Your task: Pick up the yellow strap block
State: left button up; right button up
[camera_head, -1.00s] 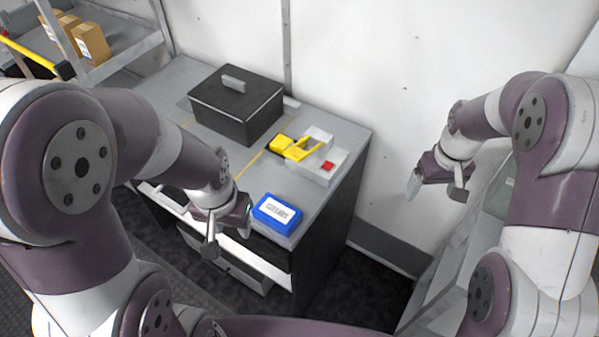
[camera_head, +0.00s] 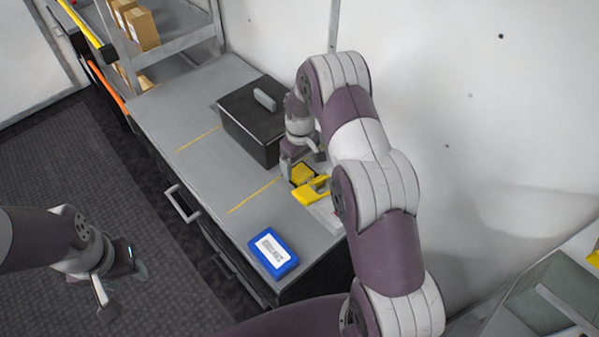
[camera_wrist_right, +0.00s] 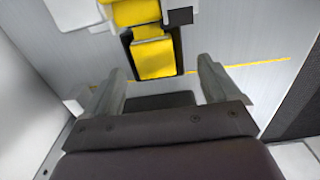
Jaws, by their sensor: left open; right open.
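The yellow strap block (camera_head: 303,173) is on the grey worktop, right of the black lidded box; a dark edge runs around part of it. In the right wrist view the yellow block (camera_wrist_right: 154,60) lies just beyond the fingertips, between their two lines. My right gripper (camera_head: 302,162) is open and empty, over the worktop close to the block, partly covering the view of it. Its two fingers also show apart in the wrist view (camera_wrist_right: 160,88). My left gripper (camera_head: 124,290) is open and empty, over the dark floor left of the cabinet.
A yellow bracket-like piece (camera_head: 314,191) on a white holder sits beside the block, partly hidden by my right arm. The black box (camera_head: 245,125) stands close to the right gripper. A blue labelled case (camera_head: 273,253) lies at the front corner. The worktop's left part is clear.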

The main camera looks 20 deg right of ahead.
aim_at(303, 174)
jog(key=f, duration=0.2)
jog(key=d+f+p, duration=0.1)
jog(key=f, duration=0.1)
jog(key=shift+w+d+f, duration=0.1)
jog(key=shift+w+f, duration=0.05)
jog(key=shift+f, duration=0.1)
jog(key=shift+r, duration=0.1)
jog(key=shift+a, duration=0.2)
jog(key=c, duration=0.3)
jog(key=shift+d, duration=0.1)
jog(key=c, duration=0.9)
